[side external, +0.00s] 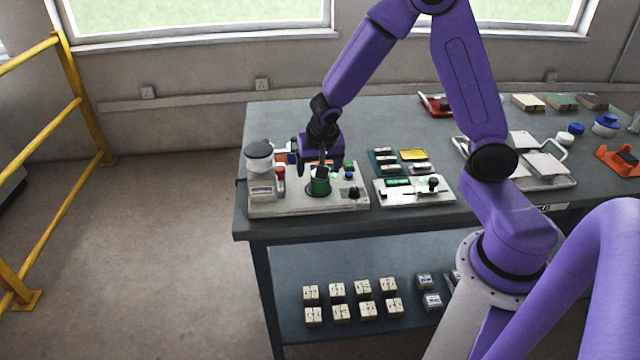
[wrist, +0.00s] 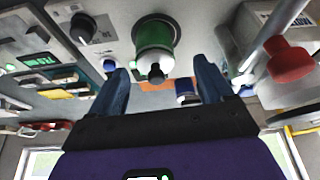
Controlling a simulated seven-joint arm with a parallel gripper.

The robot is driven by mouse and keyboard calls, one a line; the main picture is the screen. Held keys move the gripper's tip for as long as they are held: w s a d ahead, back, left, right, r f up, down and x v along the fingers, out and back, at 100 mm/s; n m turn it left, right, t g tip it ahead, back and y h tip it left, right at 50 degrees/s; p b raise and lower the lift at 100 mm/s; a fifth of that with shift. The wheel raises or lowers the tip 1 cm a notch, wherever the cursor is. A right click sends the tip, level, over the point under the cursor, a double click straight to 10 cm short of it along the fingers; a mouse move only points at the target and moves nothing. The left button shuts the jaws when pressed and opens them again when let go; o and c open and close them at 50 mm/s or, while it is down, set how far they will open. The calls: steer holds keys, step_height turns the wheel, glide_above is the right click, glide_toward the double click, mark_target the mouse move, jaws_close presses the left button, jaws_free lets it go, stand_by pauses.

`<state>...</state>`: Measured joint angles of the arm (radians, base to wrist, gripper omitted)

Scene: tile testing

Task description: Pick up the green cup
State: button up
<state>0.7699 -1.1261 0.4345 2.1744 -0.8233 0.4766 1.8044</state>
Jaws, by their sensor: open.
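The green cup (side external: 319,187) stands upright on the light-coloured test unit at the left end of the table. In the wrist view the green cup (wrist: 158,34) shows a green body, with a pale rounded part and a dark knob toward my fingers. My gripper (side external: 321,167) is just above and partly in front of the cup in the side view. In the wrist view my gripper (wrist: 161,66) is open, with one blue finger on each side of the cup's line. Nothing is held between the fingers. Whether a finger touches the cup cannot be told.
A dark-lidded clear container (side external: 260,170) and a red knob (wrist: 290,60) stand close by on the same unit. A black knob (wrist: 82,27) is on the other side. A second instrument panel (side external: 415,190) lies to the right. The table's left front edge is near.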

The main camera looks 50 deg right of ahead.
steer(key=x, duration=0.3)
steer(key=shift+s+d+f, duration=0.2)
steer(key=shift+s+f, duration=0.05)
steer(key=shift+f, duration=0.05)
steer(key=shift+x, duration=0.85)
steer(key=shift+c, duration=0.3)
steer(key=c, duration=1.1)
steer(key=shift+r, duration=0.2)
